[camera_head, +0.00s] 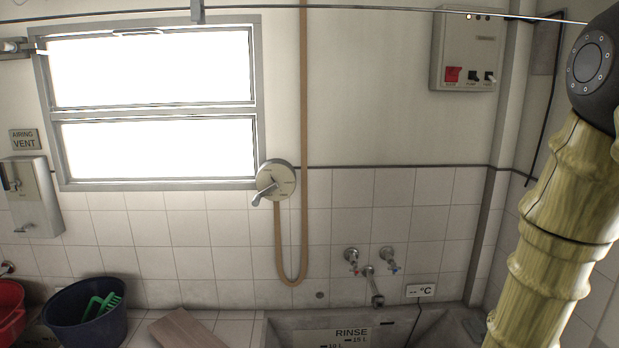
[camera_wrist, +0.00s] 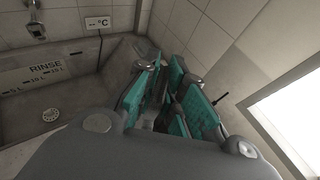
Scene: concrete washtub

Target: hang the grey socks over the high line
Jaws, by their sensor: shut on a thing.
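The high line (camera_head: 400,9) is a thin line across the top of the head view, with a grey clip-like piece (camera_head: 197,11) on it near the left. Nothing grey and sock-like hangs on the part of the line in view. My gripper (camera_wrist: 174,88) shows in the wrist view with teal pads, close to the right end of the tub. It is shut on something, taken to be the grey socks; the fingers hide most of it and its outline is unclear. My gripper is outside the head view, where only my arm shows at the right.
A concrete tub marked RINSE (camera_head: 300,322) stands below two taps (camera_head: 370,268). A dark blue bucket (camera_head: 85,315) with a green brush and a red bucket (camera_head: 8,310) are at lower left. A hose (camera_head: 304,120) and a control box (camera_head: 466,50) are on the wall.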

